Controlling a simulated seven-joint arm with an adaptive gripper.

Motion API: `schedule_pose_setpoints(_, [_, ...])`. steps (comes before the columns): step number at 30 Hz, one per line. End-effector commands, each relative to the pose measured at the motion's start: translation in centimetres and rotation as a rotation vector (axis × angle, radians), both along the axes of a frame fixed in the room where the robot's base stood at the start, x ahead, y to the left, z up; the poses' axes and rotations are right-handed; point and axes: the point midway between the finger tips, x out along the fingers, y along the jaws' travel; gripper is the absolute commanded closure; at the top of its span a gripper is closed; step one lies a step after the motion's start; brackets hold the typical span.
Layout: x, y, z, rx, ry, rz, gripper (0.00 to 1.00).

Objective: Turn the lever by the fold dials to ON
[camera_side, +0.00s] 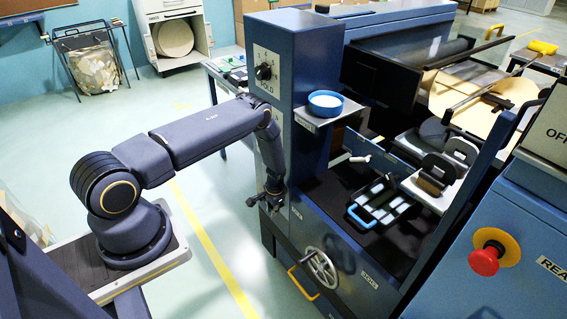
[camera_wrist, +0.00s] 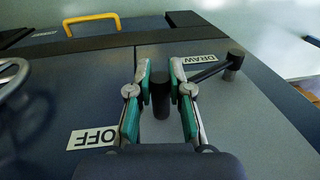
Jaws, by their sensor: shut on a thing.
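In the wrist view, my gripper (camera_wrist: 160,88) has its green-padded fingers on both sides of a dark upright knob (camera_wrist: 161,100) and is shut on it. A dark bar (camera_wrist: 208,72) runs from behind the right finger to a round post (camera_wrist: 232,66); the finger hides where it meets the knob. In the side view, my gripper (camera_side: 270,194) is low at the blue cabinet. The fold dial (camera_side: 263,72) sits high on that cabinet, well above it.
A handwheel (camera_side: 320,267) and a yellow handle (camera_side: 303,284) stand below and right of my gripper. A blue bowl (camera_side: 325,103) sits on a shelf beside the cabinet. A red button (camera_side: 485,262) is at far right.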

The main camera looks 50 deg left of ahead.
Motion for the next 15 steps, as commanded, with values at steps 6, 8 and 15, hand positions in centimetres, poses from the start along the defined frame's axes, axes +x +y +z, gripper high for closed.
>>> schedule_pose_setpoints(6, [0.0, 1.5, 2.0, -0.166, -0.006, 0.012, 1.00])
schedule_pose_setpoints(8, [0.0, 2.0, 2.6, -0.222, -0.006, 0.012, 1.00])
schedule_pose_setpoints(15, [0.1, 4.0, 4.6, -0.449, -0.008, 0.009, 1.00])
